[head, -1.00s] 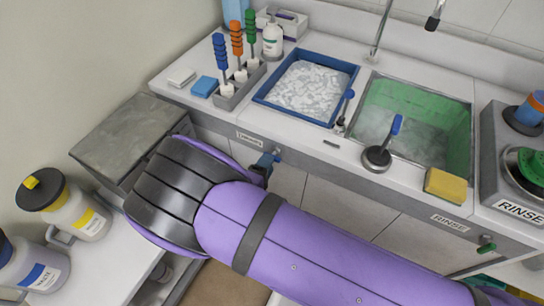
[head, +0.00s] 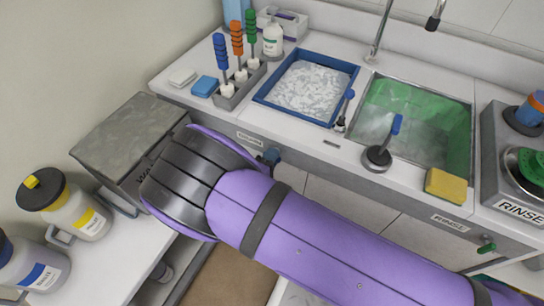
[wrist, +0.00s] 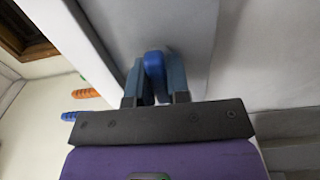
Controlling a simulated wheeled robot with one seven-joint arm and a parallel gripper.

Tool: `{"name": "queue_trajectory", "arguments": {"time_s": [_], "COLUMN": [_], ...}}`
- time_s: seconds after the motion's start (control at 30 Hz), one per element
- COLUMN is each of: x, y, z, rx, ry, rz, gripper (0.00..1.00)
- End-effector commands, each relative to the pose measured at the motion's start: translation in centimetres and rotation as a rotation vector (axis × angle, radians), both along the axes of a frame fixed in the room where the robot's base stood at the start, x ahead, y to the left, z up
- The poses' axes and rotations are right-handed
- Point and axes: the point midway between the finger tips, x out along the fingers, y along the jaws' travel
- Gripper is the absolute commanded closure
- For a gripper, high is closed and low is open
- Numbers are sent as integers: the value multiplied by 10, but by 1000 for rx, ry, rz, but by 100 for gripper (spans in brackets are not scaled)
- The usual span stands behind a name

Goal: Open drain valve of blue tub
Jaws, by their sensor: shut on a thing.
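The blue tub (head: 318,57) is a shallow blue-rimmed basin of white, icy-looking contents, set in the white counter. A small blue drain valve (head: 271,157) shows at the counter's front face below the tub, partly covered by my arm in the head view. In the wrist view its blue handle (wrist: 154,72) sits between the two blue-grey fingers of my gripper (wrist: 157,68). The gripper is shut on the handle. In the head view my purple and dark forearm hides the fingers. How far the valve is turned cannot be told.
A green-lined sink (head: 440,105) stands right of the tub, with a blue-handled lever (head: 391,135) and a yellow sponge (head: 446,185) by it. A grey bin (head: 130,140) and waste jugs (head: 80,215) are at left. A green valve (head: 486,248) is at lower right.

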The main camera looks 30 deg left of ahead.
Motion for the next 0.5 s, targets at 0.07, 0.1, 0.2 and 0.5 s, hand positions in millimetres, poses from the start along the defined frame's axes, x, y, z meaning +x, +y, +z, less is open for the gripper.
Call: {"name": "queue_trajectory", "arguments": {"time_s": [0.07,0.1,0.2,0.5], "x": [0,0,0,-1], "y": [0,0,0,0], "z": [0,0,0,-1], "rx": [-6,-12,-38,-225], "ry": [1,1,2,9], "rz": [0,0,0,0], "gripper": [100,100,100,100]}}
